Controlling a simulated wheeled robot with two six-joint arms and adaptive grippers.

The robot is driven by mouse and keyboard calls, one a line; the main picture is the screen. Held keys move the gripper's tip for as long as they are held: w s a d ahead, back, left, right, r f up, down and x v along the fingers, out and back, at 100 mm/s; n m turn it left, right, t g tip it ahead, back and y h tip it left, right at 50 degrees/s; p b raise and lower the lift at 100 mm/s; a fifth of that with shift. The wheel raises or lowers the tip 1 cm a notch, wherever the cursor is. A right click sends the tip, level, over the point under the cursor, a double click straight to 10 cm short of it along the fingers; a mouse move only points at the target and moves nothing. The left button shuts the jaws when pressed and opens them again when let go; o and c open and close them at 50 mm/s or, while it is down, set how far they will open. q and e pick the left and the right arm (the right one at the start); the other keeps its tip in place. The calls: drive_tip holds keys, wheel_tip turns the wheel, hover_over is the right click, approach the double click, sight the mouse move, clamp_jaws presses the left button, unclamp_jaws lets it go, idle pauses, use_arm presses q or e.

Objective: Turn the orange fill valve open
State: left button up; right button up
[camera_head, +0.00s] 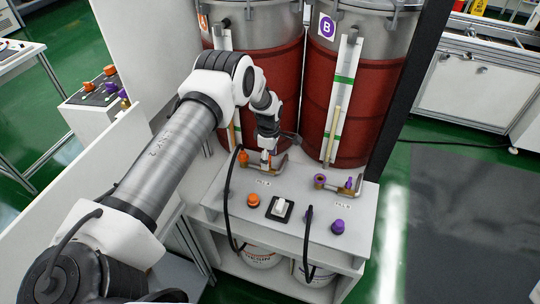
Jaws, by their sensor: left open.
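The orange fill valve (244,157) stands at the back left of the white bench panel, below the left red tank. It has an orange cap on a brass-coloured pipe. My left gripper (268,155) points down at the right end of this pipe, where a little orange shows between or beside its fingers. The gripper is open. It hides most of the valve's handle end, and I cannot tell whether the fingers touch it. My right gripper is not in view.
A matching purple valve (320,181) stands to the right. An orange knob (253,200), a white switch (280,207) and a purple knob (338,227) sit on the panel's front part. Black hoses (308,240) loop over its edge. Red tanks (340,100) close off the back.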

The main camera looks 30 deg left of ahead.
use_arm(q)
drive_tip(key=shift+f, duration=0.1)
drive_tip(key=shift+s+r, duration=0.25)
drive_tip(key=shift+s, duration=0.05)
drive_tip(key=shift+c, duration=0.6)
drive_tip(key=c, duration=1)
drive_tip(key=shift+f, duration=0.1)
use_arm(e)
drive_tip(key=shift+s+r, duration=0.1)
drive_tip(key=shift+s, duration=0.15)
